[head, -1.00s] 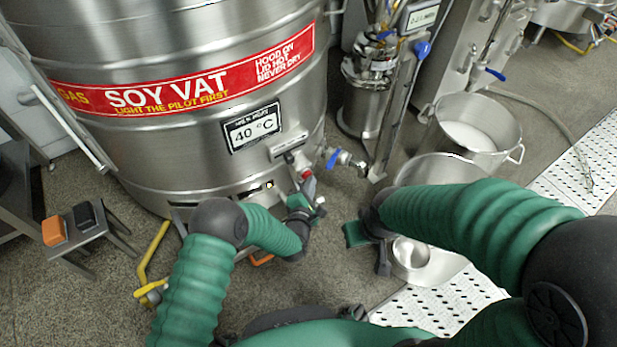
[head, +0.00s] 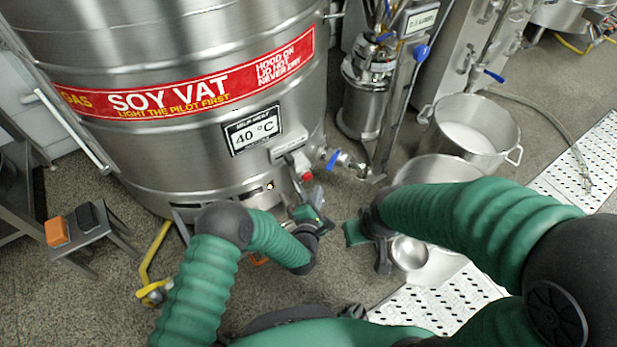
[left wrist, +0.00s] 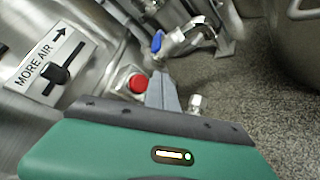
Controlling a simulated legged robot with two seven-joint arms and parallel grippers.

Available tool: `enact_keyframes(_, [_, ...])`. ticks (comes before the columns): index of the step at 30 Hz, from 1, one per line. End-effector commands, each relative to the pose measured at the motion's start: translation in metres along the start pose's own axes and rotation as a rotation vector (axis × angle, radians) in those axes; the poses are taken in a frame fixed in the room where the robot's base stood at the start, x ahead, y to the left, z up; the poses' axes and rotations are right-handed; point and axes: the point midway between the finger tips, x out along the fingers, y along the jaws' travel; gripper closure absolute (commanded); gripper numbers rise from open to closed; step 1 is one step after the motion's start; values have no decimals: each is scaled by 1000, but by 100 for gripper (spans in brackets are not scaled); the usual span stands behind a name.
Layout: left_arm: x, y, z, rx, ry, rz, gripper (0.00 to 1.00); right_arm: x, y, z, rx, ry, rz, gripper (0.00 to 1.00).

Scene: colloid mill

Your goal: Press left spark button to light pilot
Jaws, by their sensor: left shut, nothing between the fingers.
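The soy vat (head: 225,60) is a large steel drum with a red banner. A red button (head: 306,175) sits on a small box low on the vat's right side; it also shows in the left wrist view (left wrist: 137,84). My left gripper (head: 318,192) is shut and empty, just below and right of the button. In the left wrist view its grey fingers (left wrist: 163,92) are close beside the button; I cannot tell whether they touch it. A small bright spot (head: 270,185) shows low on the vat. My right gripper (head: 366,248) hangs to the right, its fingers unclear.
A MORE AIR slider plate (left wrist: 50,70) is left of the button. A blue-handled valve (head: 333,160) juts out right of it. A yellow pipe (head: 152,255) rises at left. Steel pots (head: 468,130) stand at right, a small bowl (head: 408,252) below my right arm.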

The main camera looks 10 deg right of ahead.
Motion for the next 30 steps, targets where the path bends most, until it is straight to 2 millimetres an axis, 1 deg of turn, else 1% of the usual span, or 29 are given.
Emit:
enact_keyframes(1, [-4,-2,4,0,0,-2,100,-4,0,-1,0,0,0,100])
enact_keyframes(9, [-20,-14,14,0,0,0,100,-9,0,-2,0,0,0,100])
enact_keyframes(30, [-20,-14,14,0,0,1,100,-8,0,-2,0,0,0,100])
